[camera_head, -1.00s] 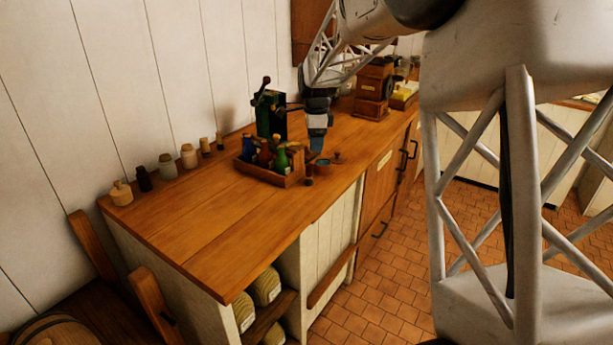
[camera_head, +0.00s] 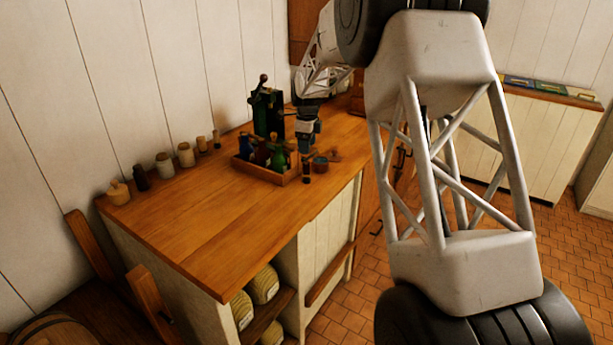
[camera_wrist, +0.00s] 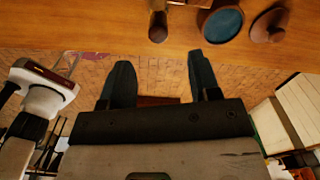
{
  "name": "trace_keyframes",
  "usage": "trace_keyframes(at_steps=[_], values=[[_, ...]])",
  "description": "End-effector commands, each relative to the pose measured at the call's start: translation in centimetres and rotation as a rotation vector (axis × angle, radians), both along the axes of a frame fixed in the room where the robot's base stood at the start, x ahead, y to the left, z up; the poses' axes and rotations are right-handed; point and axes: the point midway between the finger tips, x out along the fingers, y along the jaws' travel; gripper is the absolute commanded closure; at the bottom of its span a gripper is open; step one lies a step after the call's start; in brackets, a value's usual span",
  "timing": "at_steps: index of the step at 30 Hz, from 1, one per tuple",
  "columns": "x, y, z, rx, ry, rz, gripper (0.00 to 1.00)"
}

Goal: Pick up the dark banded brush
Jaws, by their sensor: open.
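A small dark upright piece with a lighter band, which looks like the dark banded brush (camera_head: 306,173), stands on the wooden counter just right of the bottle tray in the head view. In the wrist view the brush (camera_wrist: 158,22) is at the top edge, partly cut off. My gripper (camera_head: 307,146) is above the counter near it, in the head view. In the wrist view my gripper (camera_wrist: 160,68) shows two dark fingers spread apart, with nothing between them. The brush lies beyond the fingertips, roughly in line with the gap. I cannot tell the exact height between them.
A small round pot with a blue inside (camera_wrist: 222,24) and a brown knobbed lid (camera_wrist: 270,25) stand right of the brush. A wooden tray (camera_head: 268,174) of bottles is to its left, a green device (camera_head: 267,112) behind. The counter's front left (camera_head: 215,225) is clear.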

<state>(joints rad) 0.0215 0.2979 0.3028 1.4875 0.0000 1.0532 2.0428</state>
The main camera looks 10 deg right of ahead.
Motion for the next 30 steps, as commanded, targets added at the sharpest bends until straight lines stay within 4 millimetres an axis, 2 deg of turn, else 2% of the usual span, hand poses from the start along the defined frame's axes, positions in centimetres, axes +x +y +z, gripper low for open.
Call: trace_keyframes(at_steps=[10,23,30], values=[[0.0,0.0,-2.4,0.0,0.001,0.001,0.43],[0.0,0.0,-2.7,0.0,0.001,0.001,0.43],[-0.1,0.1,-4.6,0.0,0.001,0.001,0.43]])
